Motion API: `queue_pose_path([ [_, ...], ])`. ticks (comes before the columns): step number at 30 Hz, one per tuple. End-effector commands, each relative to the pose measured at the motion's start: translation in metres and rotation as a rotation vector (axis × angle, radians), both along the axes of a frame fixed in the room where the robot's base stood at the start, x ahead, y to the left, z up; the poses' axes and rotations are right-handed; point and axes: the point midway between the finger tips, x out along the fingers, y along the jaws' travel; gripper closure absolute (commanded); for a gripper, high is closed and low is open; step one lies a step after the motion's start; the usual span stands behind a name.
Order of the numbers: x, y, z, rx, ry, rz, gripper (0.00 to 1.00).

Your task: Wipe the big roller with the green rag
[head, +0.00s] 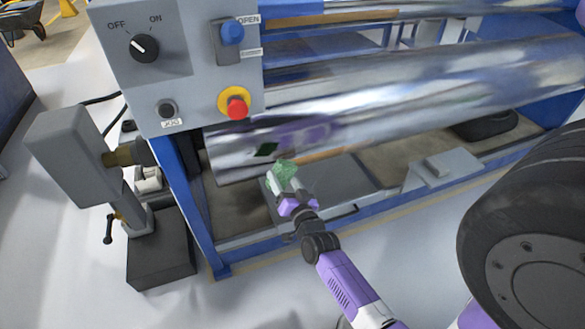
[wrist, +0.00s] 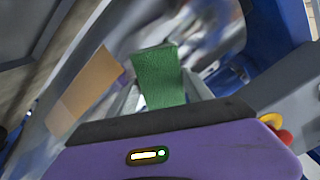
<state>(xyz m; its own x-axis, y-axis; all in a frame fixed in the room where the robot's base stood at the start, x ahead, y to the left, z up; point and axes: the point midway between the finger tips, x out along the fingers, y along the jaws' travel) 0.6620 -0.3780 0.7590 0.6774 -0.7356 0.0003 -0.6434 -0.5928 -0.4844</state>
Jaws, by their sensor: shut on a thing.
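The big roller (head: 420,90) is a shiny chrome cylinder that runs across the machine and reflects my purple arm and a dark green patch. My gripper (head: 283,180) is in front of the roller's lower left part, shut on the green rag (head: 286,170). In the wrist view the rag (wrist: 160,76) stands up between the fingers, in front of the blurred shiny roller (wrist: 125,60). I cannot tell whether the rag touches the roller.
A grey control box (head: 180,60) with an ON/OFF knob, a blue button and a red stop button (head: 237,108) is at the roller's left end. A blue frame (head: 185,190) is below it. A grey post device (head: 75,150) stands left. A large black wheel (head: 530,225) is at right.

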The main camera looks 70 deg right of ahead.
Motion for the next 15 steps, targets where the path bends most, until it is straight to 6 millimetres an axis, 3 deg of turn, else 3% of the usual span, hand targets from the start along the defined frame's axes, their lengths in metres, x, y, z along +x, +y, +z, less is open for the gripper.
queue_pose_path([
  [6,-0.005,-0.001,-0.01,0.171,-0.191,-0.039,0.74],
  [15,0.008,-0.017,-0.01,0.186,-0.212,-0.039,0.74],
])
